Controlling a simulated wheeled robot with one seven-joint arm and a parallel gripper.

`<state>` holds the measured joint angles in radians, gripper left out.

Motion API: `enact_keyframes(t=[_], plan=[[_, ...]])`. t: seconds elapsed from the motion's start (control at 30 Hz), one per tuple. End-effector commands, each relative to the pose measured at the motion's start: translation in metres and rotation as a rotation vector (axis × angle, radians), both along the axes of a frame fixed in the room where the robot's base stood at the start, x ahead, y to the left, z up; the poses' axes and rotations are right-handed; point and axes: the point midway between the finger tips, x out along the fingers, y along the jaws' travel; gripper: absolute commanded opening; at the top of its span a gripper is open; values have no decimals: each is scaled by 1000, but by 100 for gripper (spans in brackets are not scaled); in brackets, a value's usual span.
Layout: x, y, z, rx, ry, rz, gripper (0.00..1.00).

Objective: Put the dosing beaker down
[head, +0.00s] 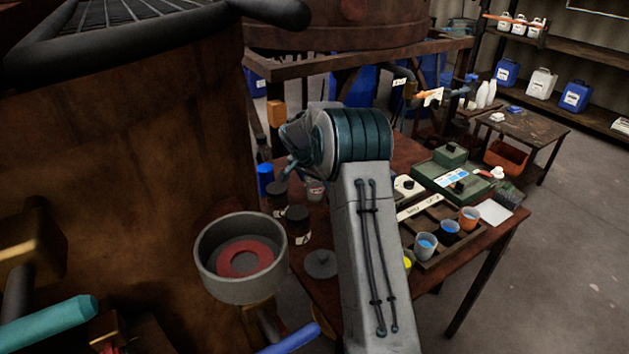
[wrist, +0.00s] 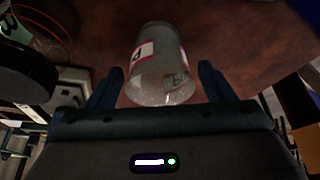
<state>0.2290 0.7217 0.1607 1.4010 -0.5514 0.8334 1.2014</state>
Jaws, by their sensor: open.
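The dosing beaker (wrist: 165,60) is a clear, cloudy vessel with red-edged white labels. In the wrist view it lies between the two fingers of my gripper (wrist: 161,70), against the brown table top (wrist: 225,45). The fingers are apart, with a visible gap on each side of the beaker. In the head view a small part of what looks like the same beaker (head: 315,188) shows just left of my arm. My arm hides much of that area, and the fingertips cannot be made out there.
Dark jars (head: 298,218), a blue cup (head: 265,178) and a grey lid (head: 320,263) are close by on the table. A wooden tray (head: 436,262) with cups and a green balance (head: 450,178) stand right of my arm. A rusty vat (head: 150,130) with a grey bowl-like fitting (head: 215,275) rises at left.

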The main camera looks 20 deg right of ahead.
Motion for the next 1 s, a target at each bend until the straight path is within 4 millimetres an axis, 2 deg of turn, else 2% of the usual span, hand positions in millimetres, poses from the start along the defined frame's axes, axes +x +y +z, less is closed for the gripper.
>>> enact_keyframes(t=[0.17, 0.4, 0.6, 0.7, 0.9, 1.0], plan=[[-2, 5, 18, -2, -5, 1, 76], [-14, 22, 66, -1, -4, 1, 76], [-22, 33, 99, 0, -3, 0, 76], [-24, 36, 108, -1, -2, 0, 76], [-27, 39, 115, -1, 1, 5, 76], [-37, 44, 120, 1, 9, 33, 76]])
